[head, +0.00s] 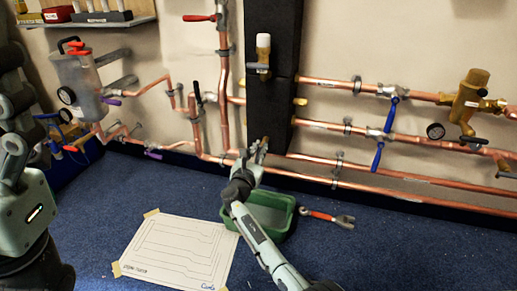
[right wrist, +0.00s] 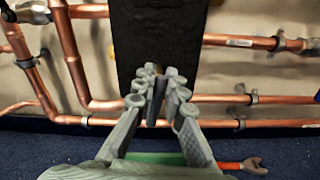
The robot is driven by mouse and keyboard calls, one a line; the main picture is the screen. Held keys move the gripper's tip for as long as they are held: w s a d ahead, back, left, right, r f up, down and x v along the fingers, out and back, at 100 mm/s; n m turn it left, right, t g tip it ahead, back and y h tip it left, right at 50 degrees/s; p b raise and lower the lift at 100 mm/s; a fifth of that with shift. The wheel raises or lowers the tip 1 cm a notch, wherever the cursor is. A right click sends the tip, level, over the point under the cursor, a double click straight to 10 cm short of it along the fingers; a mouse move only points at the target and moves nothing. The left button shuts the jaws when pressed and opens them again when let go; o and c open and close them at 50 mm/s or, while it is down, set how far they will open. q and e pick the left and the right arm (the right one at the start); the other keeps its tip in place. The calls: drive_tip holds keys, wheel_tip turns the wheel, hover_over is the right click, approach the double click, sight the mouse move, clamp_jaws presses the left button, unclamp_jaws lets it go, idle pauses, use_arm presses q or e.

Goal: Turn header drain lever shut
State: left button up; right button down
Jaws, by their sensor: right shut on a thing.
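The black vertical header (head: 268,110) stands against the wall, and it also fills the top middle of the right wrist view (right wrist: 160,35). My right gripper (head: 258,149) is at its lower end, above the green tray. In the right wrist view my right gripper's fingers (right wrist: 155,85) are closed around a narrow dark piece (right wrist: 154,100), which I take to be the header drain lever. The fingers hide most of it, so its angle is hard to tell. My left arm shows at the left edge of the head view, but its gripper is not seen.
A green tray (head: 288,228) sits on the blue carpet below the header. A red-handled wrench (head: 328,217) lies right of it, and a taped paper sheet (head: 178,250) lies left. Copper pipes (head: 330,128) with blue levers (head: 390,116) run along the wall on the right.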

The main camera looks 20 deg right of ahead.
drive_tip(key=shift+s+d+f+m, duration=0.2)
drive_tip(key=shift+d+f+m, duration=0.2)
drive_tip(key=shift+m, duration=2.3)
drive_tip(key=shift+s+d+f+m, duration=0.2)
drive_tip(key=shift+f+m, duration=0.25)
drive_tip(key=shift+m, duration=2.25)
drive_tip(key=shift+s+d+f+m, duration=0.15)
drive_tip(key=shift+d+f+m, duration=0.25)
drive_tip(key=shift+m, duration=2.3)
drive_tip(key=c, duration=1.6)
unclamp_jaws()
drive_tip(key=shift+f, duration=0.15)
wheel_tip(320, 180, up, 10)
drive_tip(key=shift+r, duration=0.1)
